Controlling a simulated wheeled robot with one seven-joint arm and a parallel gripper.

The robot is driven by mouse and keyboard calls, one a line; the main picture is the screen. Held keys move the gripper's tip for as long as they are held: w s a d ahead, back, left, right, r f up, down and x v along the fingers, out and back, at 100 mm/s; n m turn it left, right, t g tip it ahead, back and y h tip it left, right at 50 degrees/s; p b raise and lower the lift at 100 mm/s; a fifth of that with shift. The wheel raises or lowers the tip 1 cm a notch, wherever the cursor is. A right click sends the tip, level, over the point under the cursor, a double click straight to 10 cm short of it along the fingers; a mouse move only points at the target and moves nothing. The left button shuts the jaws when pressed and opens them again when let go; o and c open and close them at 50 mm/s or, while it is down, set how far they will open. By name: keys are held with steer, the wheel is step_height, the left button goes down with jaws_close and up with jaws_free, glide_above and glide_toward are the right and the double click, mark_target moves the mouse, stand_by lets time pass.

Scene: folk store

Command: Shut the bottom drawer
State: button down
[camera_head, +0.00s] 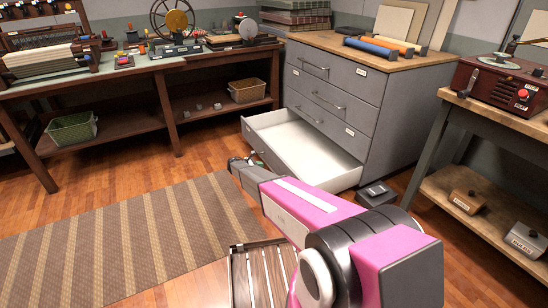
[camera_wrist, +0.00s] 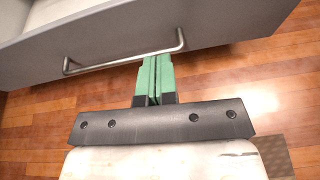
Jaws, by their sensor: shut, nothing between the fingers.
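The bottom drawer (camera_head: 305,146) of the grey cabinet (camera_head: 384,116) is pulled out and its white inside is empty. In the wrist view the front of the bottom drawer (camera_wrist: 190,28) fills the top, with a metal bar handle (camera_wrist: 122,61) across it. My gripper (camera_wrist: 155,62) is shut and empty, its green fingertips pointing at the drawer front, close to the handle. I cannot tell whether they touch it. In the head view my gripper (camera_head: 240,162) is mostly hidden behind my pink arm, at the left front of the drawer.
The drawers above are shut. A small dark box (camera_head: 376,193) lies on the floor right of the open drawer. A workbench (camera_head: 170,62) stands at left, another bench (camera_head: 490,110) at right. A striped rug (camera_head: 130,240) covers the floor at left.

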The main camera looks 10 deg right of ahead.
mark_target(281, 161)
steer(key=shift+n+t, duration=0.3)
steer(key=shift+n, duration=0.1)
steer(key=x, duration=0.4)
steer(key=w+x, duration=0.1)
steer(key=x, duration=0.3)
steer(key=w+x, duration=0.1)
steer(key=x, duration=0.4)
steer(key=shift+a+r, duration=0.2)
steer(key=shift+r, duration=0.05)
steer(key=shift+w+d, duration=0.2)
steer(key=shift+d, duration=0.2)
steer(key=shift+d, duration=0.1)
